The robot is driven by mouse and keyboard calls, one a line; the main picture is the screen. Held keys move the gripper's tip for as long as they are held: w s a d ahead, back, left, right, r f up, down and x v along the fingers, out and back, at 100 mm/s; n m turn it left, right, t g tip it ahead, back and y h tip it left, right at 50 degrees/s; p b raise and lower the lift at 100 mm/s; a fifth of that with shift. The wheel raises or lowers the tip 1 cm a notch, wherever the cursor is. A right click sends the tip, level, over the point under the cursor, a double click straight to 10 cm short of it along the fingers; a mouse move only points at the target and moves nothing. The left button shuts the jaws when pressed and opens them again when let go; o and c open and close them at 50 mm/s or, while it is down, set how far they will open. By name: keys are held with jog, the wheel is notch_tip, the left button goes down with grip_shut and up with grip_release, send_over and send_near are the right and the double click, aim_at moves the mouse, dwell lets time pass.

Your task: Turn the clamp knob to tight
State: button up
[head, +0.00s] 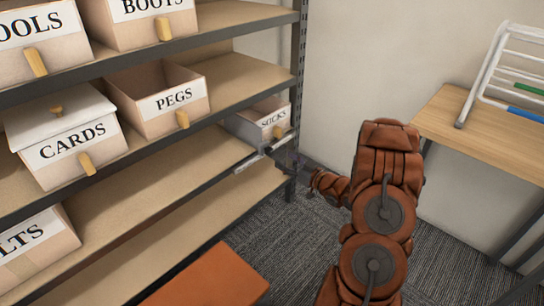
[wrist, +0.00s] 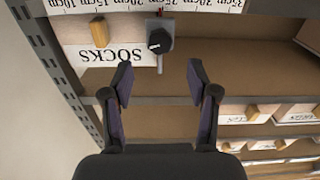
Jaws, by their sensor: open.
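In the wrist view, which appears upside down, a black round clamp knob (wrist: 159,41) sits on a small grey clamp block (wrist: 165,27). The knob bears a small pale mark. A white scale (wrist: 215,6) with centimetre numbers runs along the top of that view, beside the block. My gripper (wrist: 160,75) is open and empty, its two dark fingers apart on either side below the knob, not touching it. In the head view my gripper (head: 281,148) reaches the shelf end near the SOCKS box; the knob cannot be made out there.
The SOCKS box (head: 262,122) stands beside the clamp. A shelf unit with a dark metal post (head: 297,75) holds boxes marked PEGS (head: 165,100) and CARDS (head: 75,145). A wooden table (head: 485,125) with a white rack stands right. Grey carpet (head: 265,240) lies between.

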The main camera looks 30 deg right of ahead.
aim_at(271, 152)
jog(key=shift+b+x, duration=0.8)
jog(key=shift+x, duration=2.8)
grip_shut()
